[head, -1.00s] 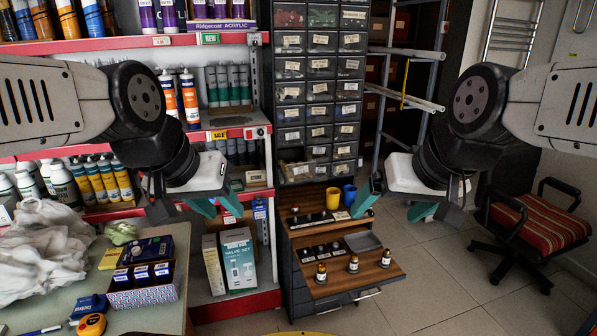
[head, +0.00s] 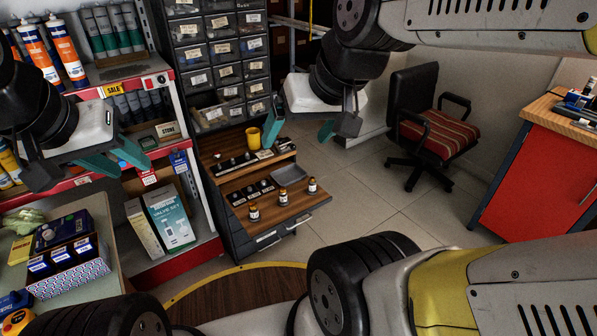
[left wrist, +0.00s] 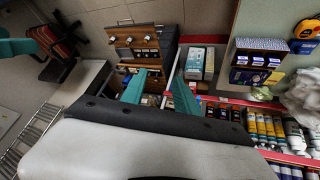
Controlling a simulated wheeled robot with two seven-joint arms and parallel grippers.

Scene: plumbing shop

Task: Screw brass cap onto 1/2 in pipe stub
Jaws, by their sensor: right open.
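I cannot make out a brass cap or a 1/2 in pipe stub for certain. Small dark fittings (head: 236,162) stand in rows on the stepped wooden top of a dark drawer cabinet, too small to identify. A blue and metal item (head: 578,103) lies on the workbench at the right edge, cut off by the frame. My left gripper (head: 112,162) is open and empty, in front of the shelves; its teal fingers stand apart in the left wrist view (left wrist: 160,95). My right gripper (head: 300,126) is open and empty, right of the cabinet in the picture.
The drawer cabinet (head: 265,232) carries a yellow cup (head: 253,138), a grey tray (head: 289,174) and several small bottles (head: 282,191). A red workbench (head: 532,180) stands at right, a chair (head: 430,125) behind. Floor (head: 400,200) between cabinet and workbench is clear.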

